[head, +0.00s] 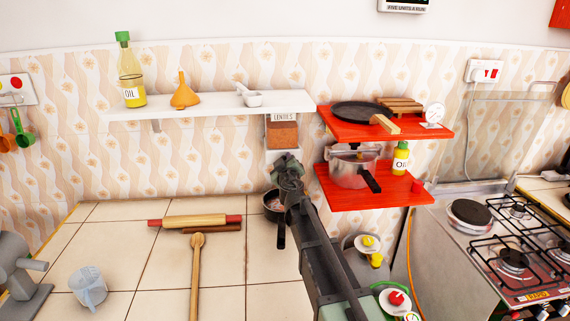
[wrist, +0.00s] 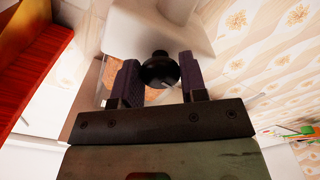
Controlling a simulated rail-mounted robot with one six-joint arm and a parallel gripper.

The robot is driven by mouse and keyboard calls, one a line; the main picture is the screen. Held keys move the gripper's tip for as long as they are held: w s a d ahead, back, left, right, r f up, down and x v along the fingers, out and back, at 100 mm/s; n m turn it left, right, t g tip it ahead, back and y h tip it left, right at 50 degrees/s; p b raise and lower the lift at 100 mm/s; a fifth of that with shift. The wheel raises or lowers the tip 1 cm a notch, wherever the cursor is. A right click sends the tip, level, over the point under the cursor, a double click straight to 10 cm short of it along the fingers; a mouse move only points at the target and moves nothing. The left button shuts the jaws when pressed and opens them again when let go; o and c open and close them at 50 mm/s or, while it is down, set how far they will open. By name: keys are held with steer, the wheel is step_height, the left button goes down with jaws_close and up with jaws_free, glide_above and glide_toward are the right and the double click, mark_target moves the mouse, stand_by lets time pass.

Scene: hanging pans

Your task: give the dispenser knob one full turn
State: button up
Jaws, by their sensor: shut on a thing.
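The dispenser (head: 283,134) is a box with a lentils label and orange-brown contents, mounted on the wall under the white shelf. My gripper (head: 287,163) is at its lower front in the head view and hides the knob there. In the wrist view the round black knob (wrist: 159,70) sits between the two fingers of my gripper (wrist: 160,78), which is shut on it. A white mark shows on the knob's face. The dispenser's pale body (wrist: 150,35) is behind the knob.
A small pan (head: 272,207) stands on the tiled counter below the dispenser. Red shelves (head: 375,197) with a pressure cooker (head: 350,170) are close on the right. The white shelf (head: 210,106) is above. A rolling pin (head: 193,221) lies at left.

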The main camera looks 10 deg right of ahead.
steer(key=shift+m, duration=1.6)
steer(key=shift+s, duration=0.1)
steer(key=o, duration=0.9)
steer(key=s, duration=0.7)
steer(key=s+a, duration=0.1)
steer(key=s, duration=0.2)
steer(key=shift+s, duration=0.35)
